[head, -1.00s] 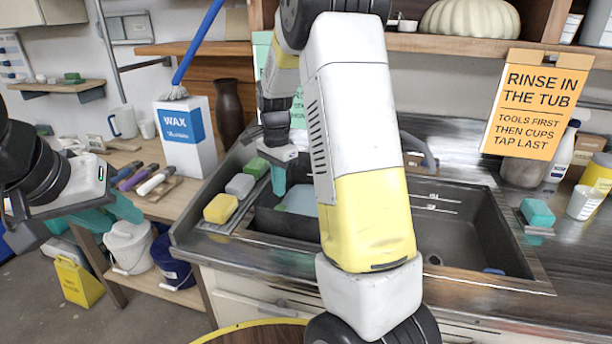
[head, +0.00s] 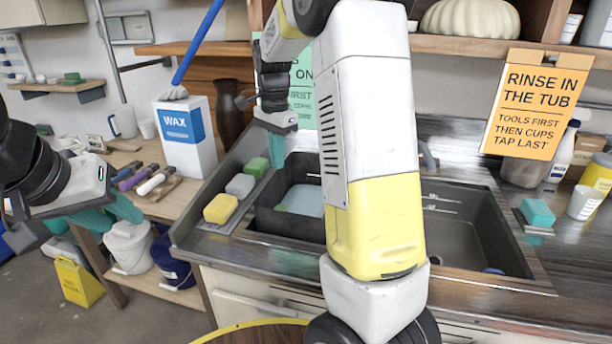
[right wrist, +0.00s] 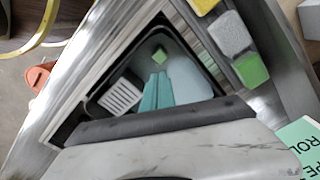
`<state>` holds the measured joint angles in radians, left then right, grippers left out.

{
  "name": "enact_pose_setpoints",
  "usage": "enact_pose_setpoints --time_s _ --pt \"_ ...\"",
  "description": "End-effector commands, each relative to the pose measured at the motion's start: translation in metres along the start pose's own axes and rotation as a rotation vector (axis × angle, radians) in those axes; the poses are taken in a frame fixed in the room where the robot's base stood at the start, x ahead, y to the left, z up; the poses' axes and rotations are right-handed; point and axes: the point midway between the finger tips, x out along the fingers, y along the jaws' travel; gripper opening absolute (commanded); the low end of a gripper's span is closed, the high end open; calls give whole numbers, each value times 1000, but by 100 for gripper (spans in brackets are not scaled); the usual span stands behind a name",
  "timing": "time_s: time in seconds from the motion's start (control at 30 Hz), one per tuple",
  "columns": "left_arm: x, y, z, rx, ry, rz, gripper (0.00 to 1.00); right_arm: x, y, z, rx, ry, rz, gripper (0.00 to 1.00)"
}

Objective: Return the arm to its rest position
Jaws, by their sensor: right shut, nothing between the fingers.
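My right arm crosses the middle of the head view in front of the sink. My right gripper (head: 277,150), with teal fingers, hangs above the left part of the sink, in front of the green sign. In the right wrist view its two teal fingers (right wrist: 157,92) lie together, with nothing between them. They point at the dark tub below, apart from it. My left gripper (head: 112,213), also teal-fingered, is at the left over the wooden bench side; its finger gap cannot be made out.
A dark tub (head: 263,222) with a pale blue area inside sits in the sink. Yellow (head: 221,208), grey and green sponges line its left ledge. A wooden shelf (head: 440,43) runs above. A wax box (head: 187,136) and white bucket (head: 129,245) are at left.

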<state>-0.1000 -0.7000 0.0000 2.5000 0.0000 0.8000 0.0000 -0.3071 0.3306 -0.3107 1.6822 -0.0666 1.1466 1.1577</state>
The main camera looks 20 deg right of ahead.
Motion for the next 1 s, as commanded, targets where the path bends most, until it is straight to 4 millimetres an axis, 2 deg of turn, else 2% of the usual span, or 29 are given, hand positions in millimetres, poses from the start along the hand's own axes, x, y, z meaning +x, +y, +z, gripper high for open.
enact_pose_setpoints --time_s 0.57,0.67,0.77,1.0 --pt "0 0 0 0 0 0 36 -8 4 2 -17 -4 -12 0" --pt "0 0 0 0 0 0 36 -21 17 8 -84 -13 -54 0" --pt "0 0 0 0 0 0 36 -40 41 19 -207 -18 -129 0" --pt "0 0 0 0 0 0 36 -75 114 62 -590 62 -326 0"
